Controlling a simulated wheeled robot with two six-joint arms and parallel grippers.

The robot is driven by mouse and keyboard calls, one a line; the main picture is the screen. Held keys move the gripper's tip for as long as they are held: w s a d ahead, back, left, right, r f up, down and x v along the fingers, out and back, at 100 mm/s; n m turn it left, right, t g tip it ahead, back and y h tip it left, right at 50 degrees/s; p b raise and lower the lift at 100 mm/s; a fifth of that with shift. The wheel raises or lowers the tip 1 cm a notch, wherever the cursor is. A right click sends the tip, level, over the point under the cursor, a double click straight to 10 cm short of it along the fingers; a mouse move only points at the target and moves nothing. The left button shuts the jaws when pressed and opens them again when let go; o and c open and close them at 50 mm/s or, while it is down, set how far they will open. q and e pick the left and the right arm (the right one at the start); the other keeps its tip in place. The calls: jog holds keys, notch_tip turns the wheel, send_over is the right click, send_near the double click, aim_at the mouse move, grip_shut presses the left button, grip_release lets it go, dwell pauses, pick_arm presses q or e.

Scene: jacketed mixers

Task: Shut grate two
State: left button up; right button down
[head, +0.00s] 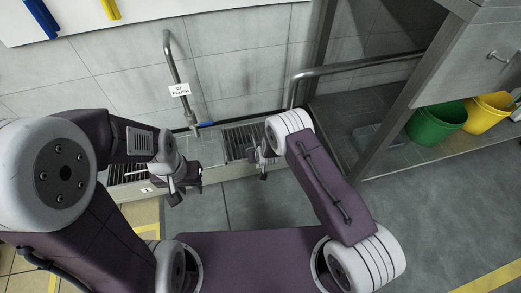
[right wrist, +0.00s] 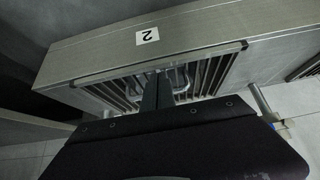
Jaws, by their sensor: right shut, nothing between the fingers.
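Grate two (head: 240,138) is a dark slatted grate in the grey floor channel at the wall. In the right wrist view grate two (right wrist: 208,76) lies beside a channel edge with a white "2" label (right wrist: 148,36), seen upside down. A bent metal handle shows on its bars. My right gripper (head: 262,163) is at the right end of grate two; in the right wrist view its shut, empty fingers (right wrist: 158,92) reach over the bars beside the handle. I cannot tell whether they touch. My left gripper (head: 183,187) hangs in front of the channel, left of grate two; its jaw gap is unclear.
Another grate (head: 118,178) with a "1" label (head: 147,190) lies at the left, partly behind my left arm. A tap pipe (head: 171,58) with a sign (head: 179,90) stands at the wall. A metal rail (head: 360,65) and green bucket (head: 436,122) are at the right.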

jog(key=shift+s+f, duration=0.2)
jog(key=shift+f, duration=0.65)
notch_tip(320, 180, up, 4)
jog(key=r+p, duration=0.1)
jog(key=p, duration=0.2)
jog(key=s+d+f+p, duration=0.2)
jog(key=s+f+p, duration=0.2)
jog(key=s, duration=0.5)
jog(key=shift+s+f, duration=0.15)
